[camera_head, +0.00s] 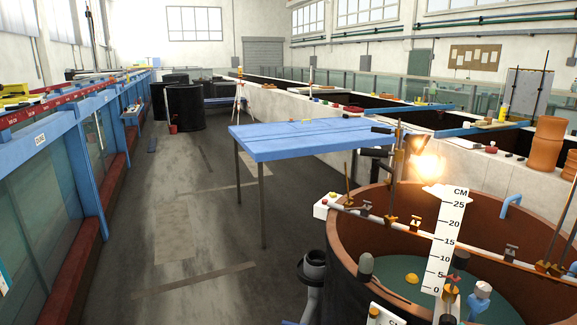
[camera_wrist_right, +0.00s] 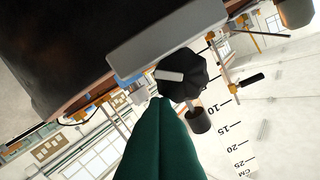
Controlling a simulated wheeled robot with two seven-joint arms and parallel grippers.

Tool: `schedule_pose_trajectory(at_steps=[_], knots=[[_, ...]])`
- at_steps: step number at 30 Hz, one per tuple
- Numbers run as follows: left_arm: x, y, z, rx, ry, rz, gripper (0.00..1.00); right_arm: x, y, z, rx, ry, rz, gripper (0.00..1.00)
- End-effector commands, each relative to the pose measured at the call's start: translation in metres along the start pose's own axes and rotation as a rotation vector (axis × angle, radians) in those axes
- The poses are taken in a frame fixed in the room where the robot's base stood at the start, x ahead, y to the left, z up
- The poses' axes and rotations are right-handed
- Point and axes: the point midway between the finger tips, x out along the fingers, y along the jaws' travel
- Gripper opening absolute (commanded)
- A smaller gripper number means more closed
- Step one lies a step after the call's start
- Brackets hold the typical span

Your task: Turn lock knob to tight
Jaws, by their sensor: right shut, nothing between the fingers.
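The lock knob (camera_wrist_right: 182,76) is black and lobed, with a pale grey bar across its face, in the upper middle of the right wrist view. My right gripper (camera_wrist_right: 163,102) shows as dark green fingers rising from the bottom of that view. They are shut and empty, with their tips just below the knob in the picture; I cannot tell whether they touch it. A white centimetre scale (camera_wrist_right: 238,140) stands beside the knob, seen upside down. The same scale (camera_head: 450,235) stands upright at the round tank in the head view. I cannot clearly pick out the knob there. My left gripper is not in view.
The round brown tank (camera_head: 345,262) fills the lower right of the head view, with a white rail and several clamps across it. A blue table (camera_head: 300,140) stands behind it. A glass flume (camera_head: 40,185) runs along the left. The floor between is mostly clear.

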Motion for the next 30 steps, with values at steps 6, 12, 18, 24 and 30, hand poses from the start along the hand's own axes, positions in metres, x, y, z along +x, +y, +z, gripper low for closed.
schedule_pose_trajectory(at_steps=[6, 12, 18, 24, 30], knots=[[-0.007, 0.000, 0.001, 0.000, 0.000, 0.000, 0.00, 0.000, 0.002, -0.006, 0.001, -0.003, -0.003, 0.00], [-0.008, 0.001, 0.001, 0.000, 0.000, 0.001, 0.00, -0.013, 0.003, -0.006, 0.001, -0.003, -0.002, 0.00], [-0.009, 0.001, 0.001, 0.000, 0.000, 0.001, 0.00, -0.038, 0.003, -0.006, 0.001, -0.001, -0.001, 0.00], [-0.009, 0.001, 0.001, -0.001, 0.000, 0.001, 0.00, -0.057, 0.004, -0.006, 0.001, 0.000, 0.000, 0.00], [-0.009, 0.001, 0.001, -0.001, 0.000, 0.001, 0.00, -0.060, 0.003, -0.007, 0.000, 0.001, -0.001, 0.00]])
